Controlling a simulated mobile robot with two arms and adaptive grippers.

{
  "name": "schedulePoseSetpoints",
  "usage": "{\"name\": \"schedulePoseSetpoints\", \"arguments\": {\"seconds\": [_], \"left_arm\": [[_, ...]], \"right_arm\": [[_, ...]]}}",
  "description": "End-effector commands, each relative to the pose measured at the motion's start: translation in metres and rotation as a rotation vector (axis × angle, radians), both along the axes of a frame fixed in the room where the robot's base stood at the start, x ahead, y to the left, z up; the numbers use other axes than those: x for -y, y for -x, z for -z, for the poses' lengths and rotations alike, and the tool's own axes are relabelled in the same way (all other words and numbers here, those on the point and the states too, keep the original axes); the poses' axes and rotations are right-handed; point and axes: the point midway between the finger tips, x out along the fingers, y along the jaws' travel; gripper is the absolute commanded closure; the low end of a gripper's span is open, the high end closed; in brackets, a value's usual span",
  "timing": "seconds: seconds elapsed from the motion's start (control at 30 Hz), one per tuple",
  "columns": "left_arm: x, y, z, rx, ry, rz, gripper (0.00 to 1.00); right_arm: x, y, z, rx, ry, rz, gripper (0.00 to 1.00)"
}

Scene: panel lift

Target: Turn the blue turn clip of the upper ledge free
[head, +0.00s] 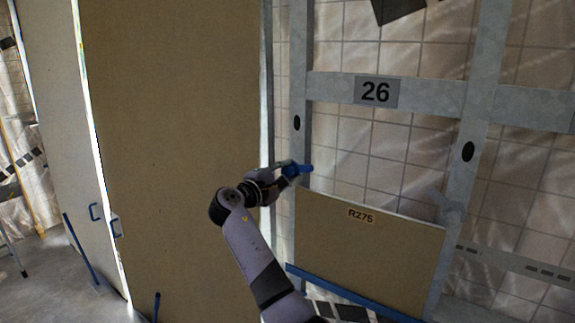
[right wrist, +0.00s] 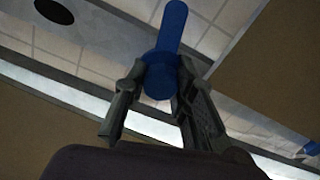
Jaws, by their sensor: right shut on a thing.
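The blue turn clip (head: 304,169) is on the metal upright at the upper left corner of the panel marked R276 (head: 372,247). My right gripper (head: 287,171) reaches it from the left, its fingers at the clip. In the right wrist view the fingers (right wrist: 160,82) are shut on the lower, round end of the blue clip (right wrist: 170,35), and its arm points up in the picture. A blue ledge (head: 345,293) runs along the panel's bottom edge. My left gripper is not in view.
A metal frame with a rail labelled 26 (head: 428,97) stands before a tiled, sheeted wall. A large tan board (head: 170,130) stands upright close left of my right arm. Blue handles (head: 97,212) and the floor (head: 50,270) show at the left.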

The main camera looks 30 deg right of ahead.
Motion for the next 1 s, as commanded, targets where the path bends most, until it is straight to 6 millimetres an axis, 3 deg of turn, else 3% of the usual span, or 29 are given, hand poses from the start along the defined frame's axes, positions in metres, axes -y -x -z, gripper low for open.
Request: {"name": "schedulePoseSetpoints", "arguments": {"seconds": [0.4, 1.0], "left_arm": [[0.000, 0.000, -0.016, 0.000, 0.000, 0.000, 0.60], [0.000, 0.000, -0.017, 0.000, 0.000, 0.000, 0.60]], "right_arm": [[-0.001, 0.000, 0.000, -0.215, 0.090, -0.003, 1.00], [-0.001, 0.000, 0.002, -0.265, 0.109, -0.003, 1.00]]}}
